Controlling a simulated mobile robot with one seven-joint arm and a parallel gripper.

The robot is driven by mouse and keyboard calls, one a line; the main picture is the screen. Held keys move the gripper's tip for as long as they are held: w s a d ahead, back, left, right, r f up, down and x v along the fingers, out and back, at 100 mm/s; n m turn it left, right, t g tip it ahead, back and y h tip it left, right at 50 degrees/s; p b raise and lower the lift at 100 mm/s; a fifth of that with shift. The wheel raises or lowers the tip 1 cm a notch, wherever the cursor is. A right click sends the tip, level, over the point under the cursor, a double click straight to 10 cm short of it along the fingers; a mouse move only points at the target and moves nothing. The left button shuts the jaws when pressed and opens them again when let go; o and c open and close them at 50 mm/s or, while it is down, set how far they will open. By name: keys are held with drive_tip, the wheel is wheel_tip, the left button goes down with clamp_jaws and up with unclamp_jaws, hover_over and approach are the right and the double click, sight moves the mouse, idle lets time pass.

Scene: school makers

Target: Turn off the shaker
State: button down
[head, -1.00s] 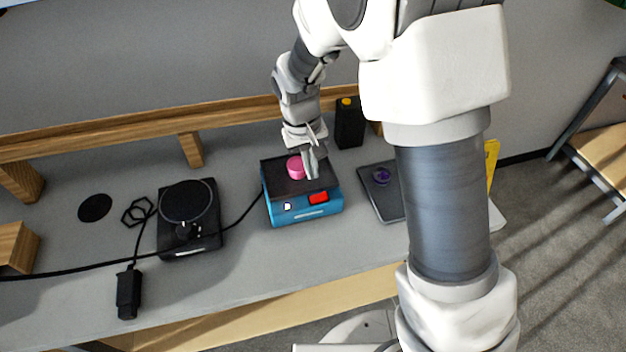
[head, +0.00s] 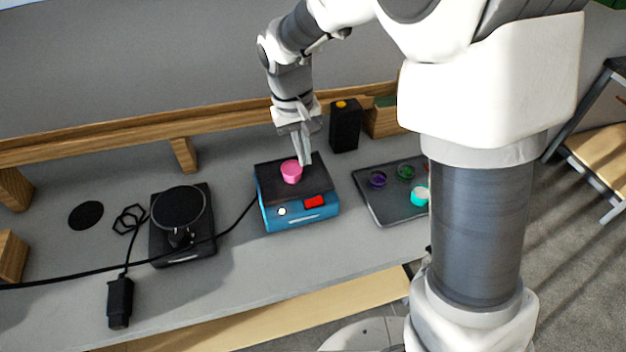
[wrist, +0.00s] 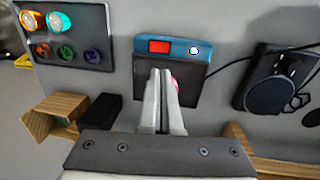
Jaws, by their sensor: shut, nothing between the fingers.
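The shaker (head: 284,218) is a blue box with a dark top plate, in the middle of the bench in the head view. Its front has a red switch (head: 314,202) and a pale round knob (head: 282,211). The wrist view shows the shaker (wrist: 176,47), its red switch (wrist: 159,47) and the knob (wrist: 194,50) beyond my fingers. A pink cup (head: 291,173) stands on the plate and is mostly hidden behind a finger in the wrist view. My gripper (head: 306,162) is shut and empty, pointing down over the plate beside the cup, behind the switch.
A dark tray (head: 375,207) with several small coloured containers lies right of the shaker. A wooden rail (head: 230,113) runs along the back.

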sight(319, 201)
drive_tip(key=shift+d+r+b, duration=0.1)
drive_tip(key=shift+d+b, duration=0.5)
drive_tip(key=shift+b, duration=0.65)
drive_tip(key=f, duration=0.4)
drive_tip(key=d+f+b, duration=0.1)
drive_tip(key=f, duration=0.4)
drive_tip(key=f+b, duration=0.1)
drive_tip(key=f, duration=0.4)
drive_tip(key=shift+w+d, duration=0.25)
drive_tip(key=shift+d, duration=0.05)
